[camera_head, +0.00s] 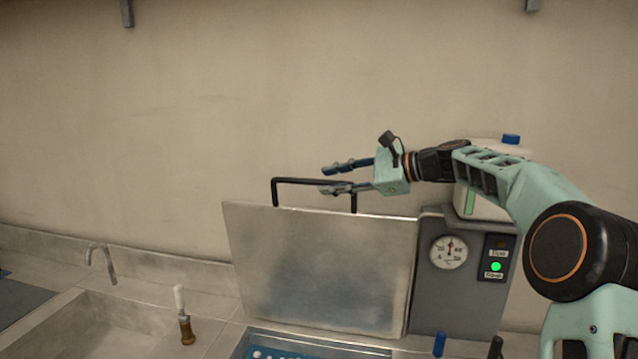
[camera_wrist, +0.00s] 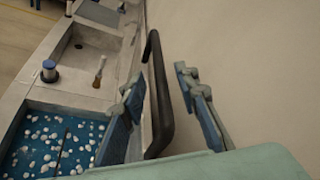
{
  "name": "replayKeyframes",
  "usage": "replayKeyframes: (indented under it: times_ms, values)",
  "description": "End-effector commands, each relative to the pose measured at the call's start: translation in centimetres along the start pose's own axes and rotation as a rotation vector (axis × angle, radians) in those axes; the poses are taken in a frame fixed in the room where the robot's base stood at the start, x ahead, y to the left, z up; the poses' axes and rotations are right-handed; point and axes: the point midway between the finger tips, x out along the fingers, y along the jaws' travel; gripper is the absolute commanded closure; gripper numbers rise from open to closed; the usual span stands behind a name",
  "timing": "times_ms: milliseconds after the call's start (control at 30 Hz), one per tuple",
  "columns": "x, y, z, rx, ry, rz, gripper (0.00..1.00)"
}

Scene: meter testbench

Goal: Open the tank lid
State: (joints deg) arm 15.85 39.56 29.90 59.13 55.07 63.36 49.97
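The tank lid (camera_head: 320,268) is a grey metal plate standing raised, nearly upright, at the back of the tank (camera_head: 262,338). A black bar handle (camera_head: 300,181) runs along its top edge. My gripper (camera_head: 333,179) is at the right part of the handle, with its fingers pointing left. In the wrist view my gripper (camera_wrist: 165,95) is open, with the handle (camera_wrist: 155,85) between its two fingers and a visible gap to the right finger. Whether the left finger touches the handle is unclear. The tank (camera_wrist: 55,142) shows a blue inside with white dots.
A grey box with a round dial (camera_head: 449,252) and a lit green button (camera_head: 495,267) stands right of the lid. The wall is behind.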

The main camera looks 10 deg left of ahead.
Motion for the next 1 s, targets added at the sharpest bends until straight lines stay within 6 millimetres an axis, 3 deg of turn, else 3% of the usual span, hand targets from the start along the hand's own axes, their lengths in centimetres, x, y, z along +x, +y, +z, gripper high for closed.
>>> replayKeyframes:
  times_ms: [200,400,800,1000]
  values:
    - [-4.8,0.0,-0.1,0.0,0.003,-0.001,0.71]
    - [-7.0,0.0,0.0,0.0,0.001,-0.001,0.71]
    - [-7.5,0.0,0.0,0.0,0.001,0.001,0.71]
    - [-5.5,0.6,0.1,-0.031,0.078,0.012,0.71]
